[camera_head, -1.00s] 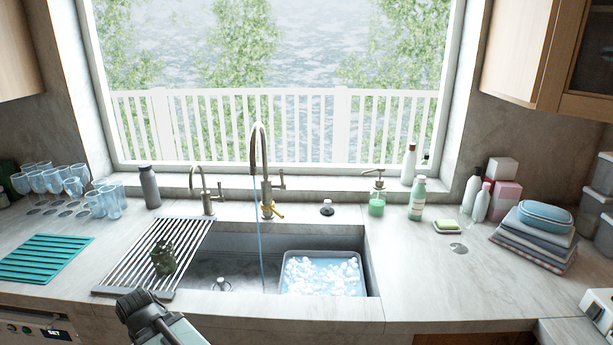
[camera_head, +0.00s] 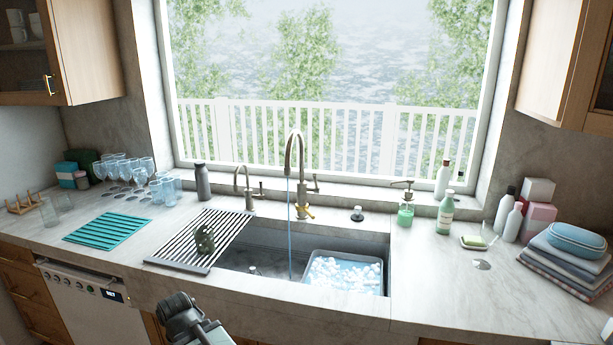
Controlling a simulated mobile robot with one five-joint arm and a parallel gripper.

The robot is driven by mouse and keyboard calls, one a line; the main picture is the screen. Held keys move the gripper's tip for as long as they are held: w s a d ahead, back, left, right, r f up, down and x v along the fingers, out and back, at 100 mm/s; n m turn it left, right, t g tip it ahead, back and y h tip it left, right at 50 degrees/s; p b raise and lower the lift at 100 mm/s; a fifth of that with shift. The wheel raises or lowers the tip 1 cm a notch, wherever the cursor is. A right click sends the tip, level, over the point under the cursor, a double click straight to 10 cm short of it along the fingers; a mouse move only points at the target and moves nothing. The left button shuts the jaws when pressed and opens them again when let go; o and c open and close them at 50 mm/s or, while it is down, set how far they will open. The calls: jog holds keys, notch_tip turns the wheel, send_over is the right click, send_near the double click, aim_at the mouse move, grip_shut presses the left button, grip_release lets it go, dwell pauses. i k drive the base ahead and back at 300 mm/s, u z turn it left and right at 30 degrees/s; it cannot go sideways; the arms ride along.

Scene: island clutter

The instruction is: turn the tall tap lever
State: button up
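The tall tap (camera_head: 292,160) is a gooseneck behind the sink, with a thin blue stream of water falling from its spout. A small lever (camera_head: 314,188) sticks out on the right side of its body. A brass-coloured handle (camera_head: 305,212) sits lower, at its base. A shorter tap (camera_head: 243,187) stands to its left. Part of my arm, dark with a pale green link, shows at the bottom edge, well short of the sink and taps. No gripper fingers can be made out.
The sink (camera_head: 262,262) holds a tub (camera_head: 345,258) of foamy water at right. A drying rack (camera_head: 195,240) with a dark green object covers its left side. Glasses (camera_head: 130,172) stand left; a soap dispenser (camera_head: 405,212) and bottles stand right. The front counter edge is clear.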

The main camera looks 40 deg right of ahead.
aim_at(317, 190)
jog(key=i, duration=0.85)
jog(key=z, duration=0.05)
